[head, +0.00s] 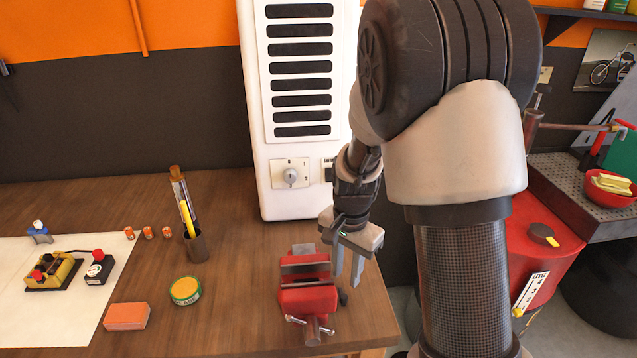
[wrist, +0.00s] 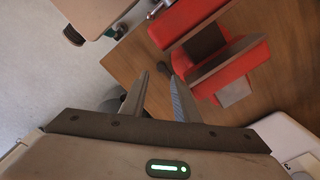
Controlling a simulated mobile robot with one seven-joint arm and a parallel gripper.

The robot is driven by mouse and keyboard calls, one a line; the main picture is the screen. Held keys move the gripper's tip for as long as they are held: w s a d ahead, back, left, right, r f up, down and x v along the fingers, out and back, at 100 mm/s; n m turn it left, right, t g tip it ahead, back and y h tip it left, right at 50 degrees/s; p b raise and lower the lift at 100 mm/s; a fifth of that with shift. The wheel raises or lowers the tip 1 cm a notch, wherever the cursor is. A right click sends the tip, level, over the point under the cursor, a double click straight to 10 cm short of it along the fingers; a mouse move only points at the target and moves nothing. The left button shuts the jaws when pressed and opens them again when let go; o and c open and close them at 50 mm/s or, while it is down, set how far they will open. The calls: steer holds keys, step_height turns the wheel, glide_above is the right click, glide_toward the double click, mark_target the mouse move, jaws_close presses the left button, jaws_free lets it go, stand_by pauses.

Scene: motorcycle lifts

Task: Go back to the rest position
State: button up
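My gripper (head: 347,272) hangs pointing down beside the right side of the red vise (head: 308,300), near the right edge of the wooden table. In the wrist view my gripper (wrist: 159,98) shows its two fingers apart with nothing between them. The vise also shows in the wrist view (wrist: 240,72), to the right of the fingers. My upper arm fills the right middle of the head view.
A white cabinet with dark vents (head: 300,100) stands behind the table (head: 230,320). A pen cup (head: 196,246), a yellow-green tin (head: 185,290) and an orange block (head: 126,316) are left of the vise. A red drum (head: 540,260) stands at right.

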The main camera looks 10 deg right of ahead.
steer(key=s+r+n+t, duration=0.2)
steer(key=s+r+n, duration=0.2)
steer(key=s+r, duration=0.4)
steer(key=s+d+r+n+t, duration=0.1)
steer(key=s+r+n+t, duration=0.2)
steer(key=s+r, duration=0.6)
step_height(320, 180, up, 6)
steer(key=shift+s+d+f+n+t, duration=0.2)
steer(key=shift+d+n+t, duration=0.1)
steer(key=shift+n, duration=0.7)
steer(key=shift+s, duration=0.2)
steer(key=shift+c, duration=0.5)
steer(key=shift+f, duration=0.1)
